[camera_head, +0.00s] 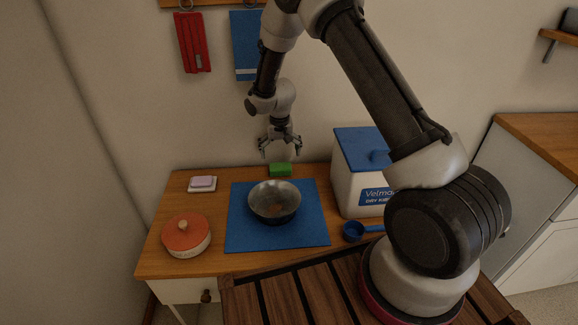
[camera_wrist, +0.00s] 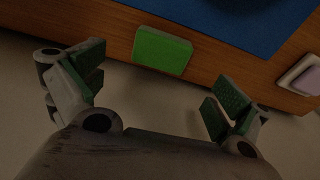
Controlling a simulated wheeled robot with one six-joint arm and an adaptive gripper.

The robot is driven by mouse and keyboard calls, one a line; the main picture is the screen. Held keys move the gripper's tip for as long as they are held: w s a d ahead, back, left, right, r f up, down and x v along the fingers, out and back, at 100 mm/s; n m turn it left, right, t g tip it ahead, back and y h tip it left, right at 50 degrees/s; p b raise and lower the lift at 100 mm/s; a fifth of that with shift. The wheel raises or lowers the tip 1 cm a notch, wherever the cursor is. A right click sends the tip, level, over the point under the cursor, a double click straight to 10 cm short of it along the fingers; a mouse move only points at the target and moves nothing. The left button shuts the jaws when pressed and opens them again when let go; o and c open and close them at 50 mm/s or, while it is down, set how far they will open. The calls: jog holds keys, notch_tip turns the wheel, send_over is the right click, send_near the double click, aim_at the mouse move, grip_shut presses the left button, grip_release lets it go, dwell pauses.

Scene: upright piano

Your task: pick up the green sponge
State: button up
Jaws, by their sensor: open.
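The green sponge (camera_head: 280,170) lies at the back edge of the wooden table, behind the blue mat. In the wrist view the sponge (camera_wrist: 162,51) is a bright green block ahead of the gap between my fingers. My gripper (camera_head: 280,154) hangs above and just behind the sponge in the head view, pointing down. In the wrist view its fingers (camera_wrist: 155,100) are spread wide with nothing between them. The sponge appears apart from both fingers.
A metal bowl (camera_head: 274,202) stands on the blue mat (camera_head: 240,238). A white canister with blue lid (camera_head: 360,146) stands right, with a blue scoop (camera_head: 353,231) before it. An orange-lidded pot (camera_head: 186,236) and a soap dish (camera_head: 202,185) are left. The wall (camera_head: 120,100) is close behind.

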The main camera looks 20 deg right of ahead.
aim_at(280, 166)
jog(key=shift+f, duration=0.15)
jog(key=f, duration=0.7)
jog(key=shift+w+f, duration=0.15)
jog(key=shift+w, duration=0.25)
jog(key=c, duration=0.9)
